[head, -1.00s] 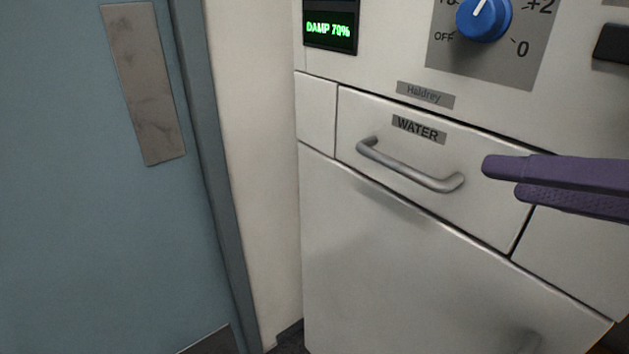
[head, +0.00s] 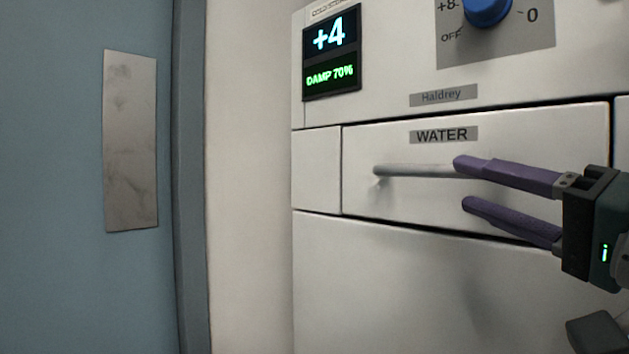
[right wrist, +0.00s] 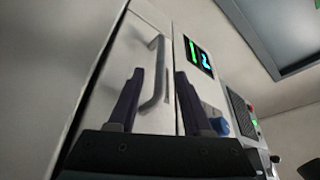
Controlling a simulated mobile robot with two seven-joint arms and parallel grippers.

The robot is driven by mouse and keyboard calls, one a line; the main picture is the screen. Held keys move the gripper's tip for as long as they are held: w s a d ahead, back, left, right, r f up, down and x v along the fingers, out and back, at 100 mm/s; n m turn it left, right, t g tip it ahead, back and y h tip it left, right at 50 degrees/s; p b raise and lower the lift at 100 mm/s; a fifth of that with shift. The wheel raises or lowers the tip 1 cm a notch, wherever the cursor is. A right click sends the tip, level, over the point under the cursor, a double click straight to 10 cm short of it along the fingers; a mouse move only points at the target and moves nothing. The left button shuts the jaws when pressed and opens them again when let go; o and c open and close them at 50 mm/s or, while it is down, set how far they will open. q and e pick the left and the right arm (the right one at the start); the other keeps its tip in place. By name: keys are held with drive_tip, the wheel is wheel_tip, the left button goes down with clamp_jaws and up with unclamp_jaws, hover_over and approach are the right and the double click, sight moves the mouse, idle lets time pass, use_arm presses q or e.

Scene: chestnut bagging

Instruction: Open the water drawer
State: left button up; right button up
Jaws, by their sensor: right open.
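The water drawer (head: 370,200) is a white front with a "WATER" label (head: 443,136), and it looks shut, flush with the machine. Its grey bar handle (head: 410,170) runs across the front. My right gripper (head: 462,183) is open in front of the drawer, its purple fingers one above the other at the handle's right part, which the upper finger hides. In the right wrist view the handle (right wrist: 157,75) shows beyond and between the two open fingers (right wrist: 158,85). I cannot tell whether either finger touches it. My left gripper is not in view.
Above the drawer are a display (head: 331,52) reading "+4" and "DAMP 70%" and a blue knob (head: 487,10). A plain white panel (head: 400,290) lies below. A blue door (head: 60,270) with a metal plate (head: 131,140) stands at left.

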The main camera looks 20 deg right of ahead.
sight(436, 176)
drive_tip(key=x, duration=0.8)
drive_tip(key=shift+p, duration=0.4)
drive_tip(key=shift+c, duration=0.2)
clamp_jaws()
drive_tip(key=shift+f, duration=0.1)
idle(0.6)
